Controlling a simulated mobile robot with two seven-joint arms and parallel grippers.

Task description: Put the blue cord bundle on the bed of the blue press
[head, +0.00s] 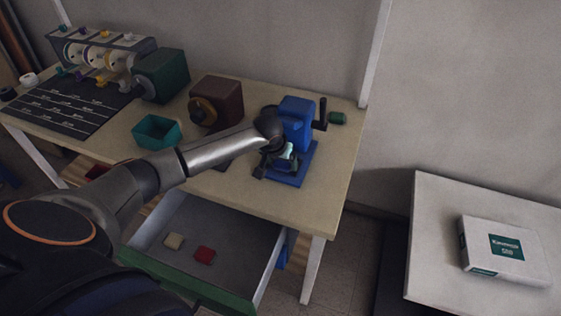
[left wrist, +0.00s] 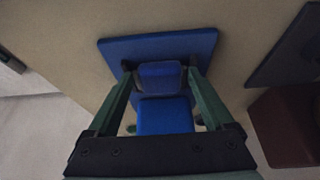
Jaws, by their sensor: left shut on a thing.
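The blue press (head: 297,118) stands near the right end of the workbench, with a flat blue bed (head: 291,178) at its front and a dark crank on its right side. My left gripper (head: 278,165) is at the press, just over the bed. In the left wrist view its green fingers (left wrist: 161,78) are shut on a blue piece, the blue cord bundle (left wrist: 160,72). The bed (left wrist: 195,42) shows beyond the fingertips, and a blue part of the press (left wrist: 165,116) shows nearer. Whether the bundle touches the bed I cannot tell. My right gripper is not in view.
A maroon machine (head: 217,102), a green machine (head: 162,74) and a teal bin (head: 157,131) stand left of the press. An open drawer (head: 215,228) below holds a beige bundle (head: 174,241) and a red bundle (head: 204,255). A white box (head: 505,250) lies on the side table.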

